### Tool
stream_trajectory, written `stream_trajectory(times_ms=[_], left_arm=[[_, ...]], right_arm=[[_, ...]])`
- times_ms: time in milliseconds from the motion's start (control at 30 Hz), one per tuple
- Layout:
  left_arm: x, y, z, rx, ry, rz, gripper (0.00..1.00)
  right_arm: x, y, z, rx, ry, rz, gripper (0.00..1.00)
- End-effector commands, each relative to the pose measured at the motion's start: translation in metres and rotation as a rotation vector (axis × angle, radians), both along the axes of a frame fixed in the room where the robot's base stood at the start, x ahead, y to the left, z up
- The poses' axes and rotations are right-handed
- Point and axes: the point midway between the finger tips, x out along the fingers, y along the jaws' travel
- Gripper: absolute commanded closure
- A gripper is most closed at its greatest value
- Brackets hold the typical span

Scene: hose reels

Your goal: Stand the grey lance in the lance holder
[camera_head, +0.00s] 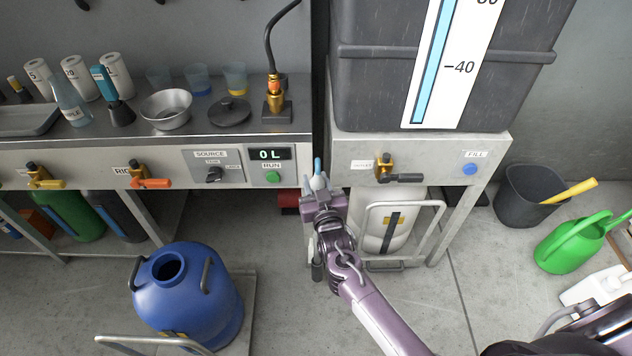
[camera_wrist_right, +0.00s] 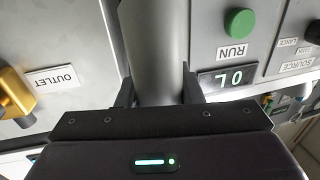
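My right gripper (camera_head: 320,192) is in front of the gap between the steel bench and the tank stand. In the right wrist view, its two dark fingers (camera_wrist_right: 158,92) sit on either side of a thick grey cylinder, which appears to be the grey lance (camera_wrist_right: 158,45). The fingers look closed on it, and it runs out of that view at the top edge. In the head view, a light, blue-tipped piece (camera_head: 317,168) shows just above the gripper. The gripper and arm hide most of the lance. I cannot make out the lance holder. My left gripper is not in view.
The bench (camera_head: 225,140) carries a bowl (camera_head: 166,108), cups, bottles and a brass fitting (camera_head: 275,95). A tank stand (camera_head: 430,160) with an outlet valve is right of the gripper. A blue drum (camera_head: 205,305) stands front left; a bucket (camera_head: 520,195) and green can (camera_head: 570,250) stand right.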

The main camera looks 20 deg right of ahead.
Motion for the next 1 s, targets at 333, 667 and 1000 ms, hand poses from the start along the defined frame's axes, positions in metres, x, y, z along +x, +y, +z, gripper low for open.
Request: stream_trajectory(times_ms=[333, 667, 1000], left_arm=[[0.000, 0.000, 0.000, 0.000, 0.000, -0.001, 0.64], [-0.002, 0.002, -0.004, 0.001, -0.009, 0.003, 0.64], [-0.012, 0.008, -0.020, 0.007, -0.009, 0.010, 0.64]], right_arm=[[0.000, 0.000, 0.000, 0.000, -0.001, 0.000, 0.42], [-0.026, 0.002, -0.001, 0.000, 0.004, 0.000, 0.42], [-0.074, 0.005, 0.000, 0.001, 0.001, 0.000, 0.42]])
